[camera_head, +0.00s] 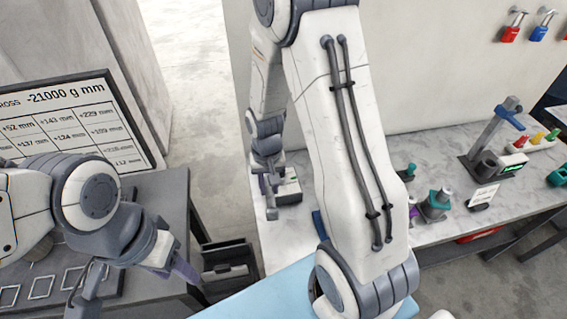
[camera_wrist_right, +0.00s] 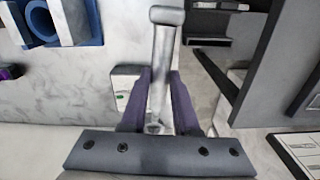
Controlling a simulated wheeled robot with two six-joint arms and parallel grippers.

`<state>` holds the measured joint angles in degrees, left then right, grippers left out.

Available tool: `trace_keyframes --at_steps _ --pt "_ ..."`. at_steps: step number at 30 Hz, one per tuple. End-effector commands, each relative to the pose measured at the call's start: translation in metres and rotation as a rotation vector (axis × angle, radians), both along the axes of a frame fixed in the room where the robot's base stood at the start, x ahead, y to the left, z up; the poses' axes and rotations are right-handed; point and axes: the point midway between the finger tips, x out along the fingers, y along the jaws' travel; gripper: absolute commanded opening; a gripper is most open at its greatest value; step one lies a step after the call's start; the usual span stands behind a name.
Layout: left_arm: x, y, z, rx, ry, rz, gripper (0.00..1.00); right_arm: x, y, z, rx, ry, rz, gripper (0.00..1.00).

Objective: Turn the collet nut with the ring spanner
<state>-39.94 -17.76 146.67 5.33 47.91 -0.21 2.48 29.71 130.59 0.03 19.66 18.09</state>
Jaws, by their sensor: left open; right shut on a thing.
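My right gripper (camera_head: 269,182) hangs over the left end of the marble bench in the head view. In the right wrist view, its dark purple fingers (camera_wrist_right: 161,80) are shut on a silver bar-like tool, the spanner (camera_wrist_right: 165,45). The spanner points away from the palm, with a wider end at the top; its ring opening cannot be made out. My left gripper (camera_head: 135,286) is open and empty at the lower left.
The marble bench (camera_head: 340,160) carries a small dark box (camera_head: 288,188), green-topped holders (camera_head: 437,204) and a grey stand (camera_head: 488,150). A display board (camera_head: 75,125) stands at left above a grey table. A black bin (camera_head: 230,268) sits between the tables.

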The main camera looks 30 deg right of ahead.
Motion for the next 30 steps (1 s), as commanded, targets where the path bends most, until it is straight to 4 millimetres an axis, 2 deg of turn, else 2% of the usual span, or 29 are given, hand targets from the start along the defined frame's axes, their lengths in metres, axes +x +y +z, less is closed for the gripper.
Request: trace_keyframes --at_steps 1,7,23,30 --pt "0.000 0.000 0.024 0.000 0.000 -0.001 0.50 -0.001 -0.003 0.022 0.000 0.001 -0.067 0.00" --pt "0.000 0.000 0.046 0.000 0.000 -0.003 0.50 -0.003 -0.010 0.041 0.000 0.002 -0.266 0.00" --pt "0.000 0.000 0.047 0.000 0.000 -0.004 0.50 -0.005 -0.011 0.040 0.000 0.000 -0.305 0.00" --pt "0.000 0.000 0.033 0.000 0.000 -0.002 0.50 -0.005 -0.012 0.024 0.000 0.000 -0.305 0.00"
